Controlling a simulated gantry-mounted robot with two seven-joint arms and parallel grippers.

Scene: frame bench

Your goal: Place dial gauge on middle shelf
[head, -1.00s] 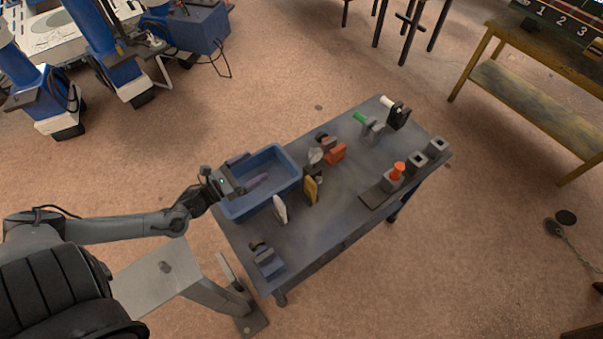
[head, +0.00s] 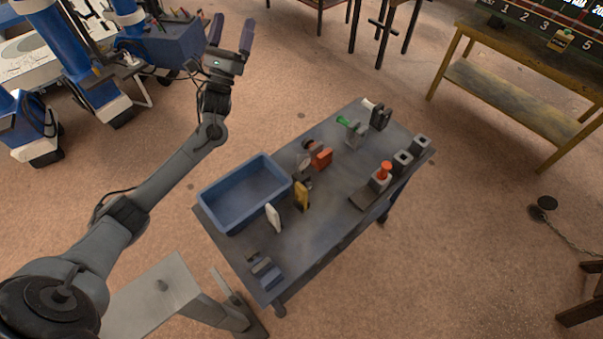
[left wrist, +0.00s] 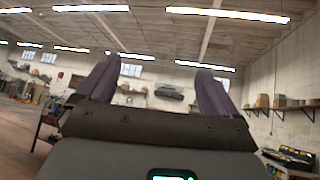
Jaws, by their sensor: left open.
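I cannot clearly tell which object is the dial gauge; a small grey, partly round piece (head: 303,179) stands on the dark bench top (head: 335,215) between the yellow tool and the orange block, too small to identify. My left gripper (head: 231,34) is raised beyond the far left of the bench, away from its objects. In the left wrist view the two fingers of the left gripper (left wrist: 155,78) are spread, with only the room behind them. No middle shelf can be made out for certain. My right gripper is not in view.
A blue bin (head: 228,222), empty, sits at the bench's left end. A white piece (head: 273,218), a yellow tool (head: 301,197), an orange block (head: 321,158) and grey holders (head: 403,161) stand on the bench. A yellow-framed table (head: 490,92) with a low shelf is at back right.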

